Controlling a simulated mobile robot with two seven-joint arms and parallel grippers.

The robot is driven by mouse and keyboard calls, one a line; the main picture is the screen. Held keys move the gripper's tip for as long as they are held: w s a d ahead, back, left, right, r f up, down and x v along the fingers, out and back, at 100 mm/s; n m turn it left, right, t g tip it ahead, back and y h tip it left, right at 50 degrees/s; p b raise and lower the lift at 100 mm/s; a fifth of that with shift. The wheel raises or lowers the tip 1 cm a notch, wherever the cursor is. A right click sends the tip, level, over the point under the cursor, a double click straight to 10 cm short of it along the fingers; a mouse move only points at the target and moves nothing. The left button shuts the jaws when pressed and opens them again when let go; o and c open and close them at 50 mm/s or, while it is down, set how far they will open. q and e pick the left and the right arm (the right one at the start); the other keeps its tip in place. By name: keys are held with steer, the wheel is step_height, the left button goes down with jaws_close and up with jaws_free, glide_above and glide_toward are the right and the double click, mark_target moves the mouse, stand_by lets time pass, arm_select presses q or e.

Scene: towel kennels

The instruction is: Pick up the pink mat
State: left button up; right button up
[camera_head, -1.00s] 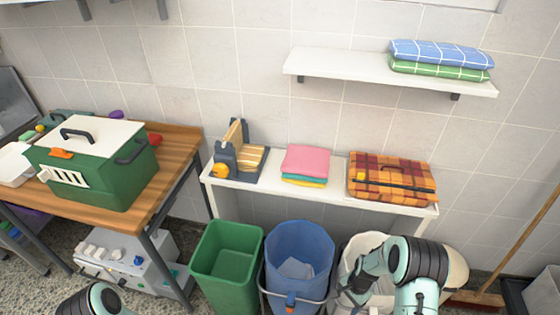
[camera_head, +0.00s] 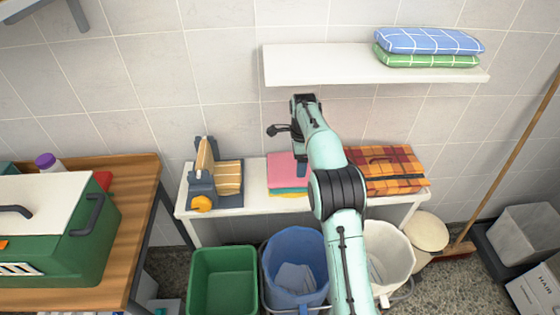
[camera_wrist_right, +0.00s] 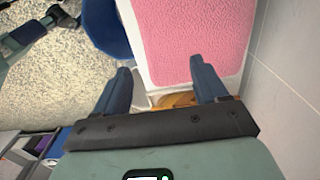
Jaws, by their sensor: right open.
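The pink mat (camera_head: 283,168) lies folded on top of a small stack on the white bench, with yellow and teal cloths under it. My right arm reaches over the bench and hides the stack's right part. In the right wrist view the pink mat (camera_wrist_right: 195,35) fills the top middle, just beyond the fingertips. My right gripper (camera_wrist_right: 160,68) is open and empty, its two dark fingers spread apart near the mat's edge. In the head view the right hand hangs above the stack, its fingers partly hidden.
On the white bench (camera_head: 255,204), a grey-and-yellow device (camera_head: 215,180) stands left of the stack and an orange plaid case (camera_head: 400,172) right. A wall shelf (camera_head: 320,66) with folded cloths is above. Green (camera_head: 222,275) and blue (camera_head: 294,262) bins stand below.

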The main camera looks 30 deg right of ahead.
mark_target(300, 180)
steer(key=shift+s+a+f, duration=0.15)
steer(key=shift+s+f, duration=0.6)
steer(key=shift+f, duration=0.1)
steer(key=shift+s+f, duration=0.15)
steer(key=shift+f, duration=0.1)
steer(key=f, duration=0.2)
steer(key=w+f+b, duration=0.1)
steer(key=f, duration=0.1)
steer(key=shift+d+f, duration=0.2)
steer(key=shift+f, duration=0.15)
steer(key=shift+s+f, duration=0.1)
arm_select(q)
steer(key=s, duration=0.1)
steer(key=s+f, duration=0.1)
steer(key=shift+s+a+f, duration=0.1)
steer(key=shift+s+f, duration=0.2)
steer(key=shift+s, duration=0.05)
arm_select(e)
steer(key=shift+c, duration=0.3)
steer(key=c, duration=1)
steer(key=shift+c, duration=1.3)
arm_select(q)
steer(key=shift+w, duration=0.1)
